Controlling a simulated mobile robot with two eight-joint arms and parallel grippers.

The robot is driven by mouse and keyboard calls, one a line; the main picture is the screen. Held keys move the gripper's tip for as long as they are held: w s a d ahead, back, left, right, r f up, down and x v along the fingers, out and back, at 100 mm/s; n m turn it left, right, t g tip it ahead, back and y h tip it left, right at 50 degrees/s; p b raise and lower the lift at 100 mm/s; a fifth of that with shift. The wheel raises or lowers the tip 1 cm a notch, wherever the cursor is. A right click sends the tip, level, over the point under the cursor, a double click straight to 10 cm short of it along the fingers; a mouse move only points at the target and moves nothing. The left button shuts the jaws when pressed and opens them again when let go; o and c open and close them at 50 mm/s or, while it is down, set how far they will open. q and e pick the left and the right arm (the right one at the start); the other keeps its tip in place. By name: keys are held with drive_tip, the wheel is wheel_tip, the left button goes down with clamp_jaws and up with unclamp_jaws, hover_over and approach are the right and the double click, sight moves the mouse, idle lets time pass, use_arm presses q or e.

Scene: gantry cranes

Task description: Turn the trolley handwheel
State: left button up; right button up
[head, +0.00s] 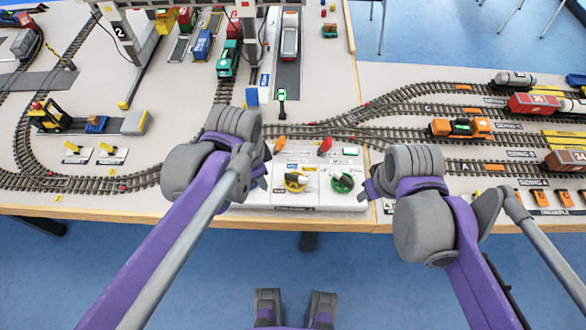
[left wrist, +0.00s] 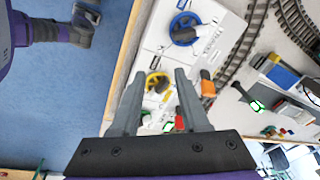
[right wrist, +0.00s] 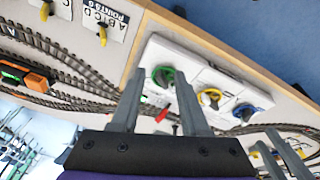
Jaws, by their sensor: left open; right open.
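A white control panel (head: 300,199) at the table's front edge carries a yellow handwheel (head: 295,182) and a green handwheel (head: 342,183). A blue handwheel (left wrist: 184,28) shows in the left wrist view; my left arm hides it in the head view. I cannot read which wheel is the trolley one. My left gripper (head: 262,168) is open and empty at the panel's left part; in its wrist view the yellow wheel (left wrist: 157,82) lies between the fingers. My right gripper (head: 369,187) is open and empty at the panel's right end, with the green wheel (right wrist: 163,77) between its fingers in its wrist view.
An orange lever (head: 280,144) and a red lever (head: 325,146) stand at the panel's back edge. Rail tracks (head: 350,132) run behind it. Gantry legs (head: 247,45), containers and wagons stand further back. An orange locomotive (head: 461,128) is at right. The floor in front is clear.

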sight(294, 176)
use_arm(q)
drive_tip(key=w+d+r+m+g, duration=0.1)
drive_tip(key=w+d+m+g, duration=0.1)
drive_tip(key=w+d+m, duration=0.55)
drive_tip(key=shift+m, duration=0.65)
drive_tip(key=f, duration=0.3)
drive_tip(key=s+f, duration=0.1)
drive_tip(key=f, duration=0.6)
drive_tip(key=shift+s+d+f+b, duration=0.1)
drive_tip(key=shift+s+f+b, duration=0.2)
drive_tip(key=shift+s+b, duration=0.1)
use_arm(e)
drive_tip(key=s+d+f+m+t, duration=0.2)
drive_tip(key=s+f+m, duration=0.2)
drive_tip(key=s+f, duration=0.1)
drive_tip(key=shift+s+d+f, duration=0.15)
drive_tip(key=shift+s+f, duration=0.15)
drive_tip(key=shift+s, duration=0.5)
use_arm(q)
drive_tip(key=shift+c, duration=0.2)
clamp_jaws()
